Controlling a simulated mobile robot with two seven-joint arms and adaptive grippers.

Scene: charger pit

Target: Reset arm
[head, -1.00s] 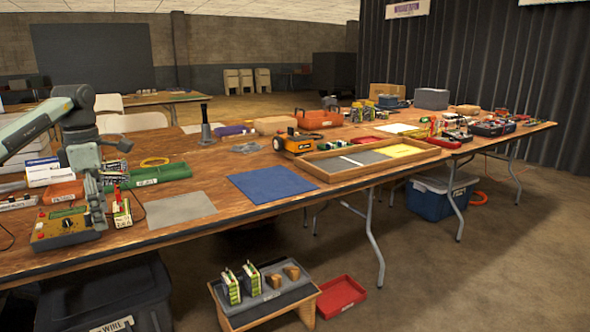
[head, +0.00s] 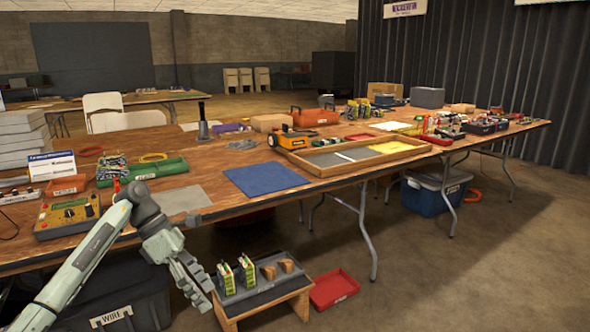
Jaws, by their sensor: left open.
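My left arm comes in from the lower left of the head view. Its gripper (head: 196,284) hangs in front of the table's front edge, pointing down. It is open, and nothing shows between its fingers. It is just left of a small low wooden stand (head: 262,306) that holds two green-and-white battery-like packs (head: 237,276) upright. I cannot tell whether the gripper touches the stand. My right gripper is not in view.
The long wooden table (head: 222,206) carries a yellow meter box (head: 68,214), a grey mat (head: 181,200), a blue mat (head: 264,178) and a wooden tray (head: 322,171). A red bin (head: 334,290) lies on the floor. A black WIRE tote (head: 118,297) stands under the table.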

